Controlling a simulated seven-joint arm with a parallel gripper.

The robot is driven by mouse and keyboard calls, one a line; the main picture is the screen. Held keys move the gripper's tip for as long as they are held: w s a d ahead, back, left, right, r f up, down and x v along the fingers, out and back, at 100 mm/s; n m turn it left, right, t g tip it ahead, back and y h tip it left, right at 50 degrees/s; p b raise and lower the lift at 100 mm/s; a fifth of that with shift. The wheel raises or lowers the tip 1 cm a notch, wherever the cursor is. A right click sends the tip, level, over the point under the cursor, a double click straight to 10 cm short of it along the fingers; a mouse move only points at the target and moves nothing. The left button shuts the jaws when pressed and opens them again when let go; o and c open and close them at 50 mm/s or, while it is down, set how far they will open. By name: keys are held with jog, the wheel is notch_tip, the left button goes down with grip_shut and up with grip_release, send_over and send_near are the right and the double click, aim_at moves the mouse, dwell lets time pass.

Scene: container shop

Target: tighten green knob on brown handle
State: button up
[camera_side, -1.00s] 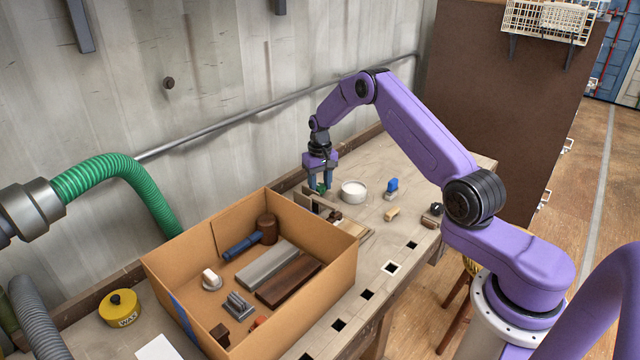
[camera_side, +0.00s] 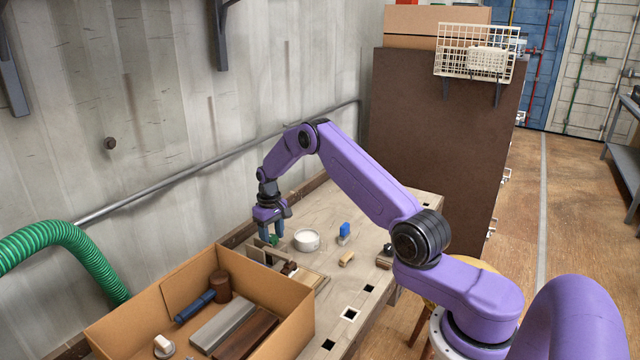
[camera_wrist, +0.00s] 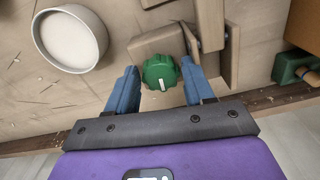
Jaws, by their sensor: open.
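A green knob (camera_wrist: 160,74) with lobed edges and a white mark shows in the wrist view, beside a tan-brown wooden piece (camera_wrist: 158,44). I cannot tell if that piece is the brown handle. My gripper (camera_wrist: 158,67) has its two blue fingers open, one on each side of the knob, with visible gaps. In the side view my gripper (camera_side: 271,231) points down over the bench fixture, and the green knob (camera_side: 274,241) is a small patch between the fingers, mostly hidden.
A round white-filled dish (camera_side: 306,240) stands right of my gripper. A blue-topped item (camera_side: 344,230) and a small tan block (camera_side: 346,258) lie farther right. A cardboard box (camera_side: 290,335) with tools stands at the front. The wall (camera_side: 180,130) is behind the bench.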

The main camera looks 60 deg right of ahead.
aim_at(273, 237)
jog(key=n, duration=0.5)
jog(key=shift+d, duration=0.1)
jog(key=n, duration=0.4)
jog(key=shift+n, duration=0.4)
notch_tip(273, 237, up, 22)
jog(key=s+a+m+t+y, duration=0.2)
jog(key=s+m+t+y, duration=0.5)
jog(key=m, duration=1.1)
jog(key=s+d+m+t+h, duration=0.2)
jog(key=s+m, duration=0.3)
jog(key=m, duration=0.6)
jog(key=s+d+m+t+h, duration=0.2)
jog(key=s+d+m+t, duration=0.1)
jog(key=m, duration=0.9)
jog(key=shift+s+r+t, duration=0.25)
jog(key=shift+s+t, duration=0.25)
jog(key=shift+s, duration=0.7)
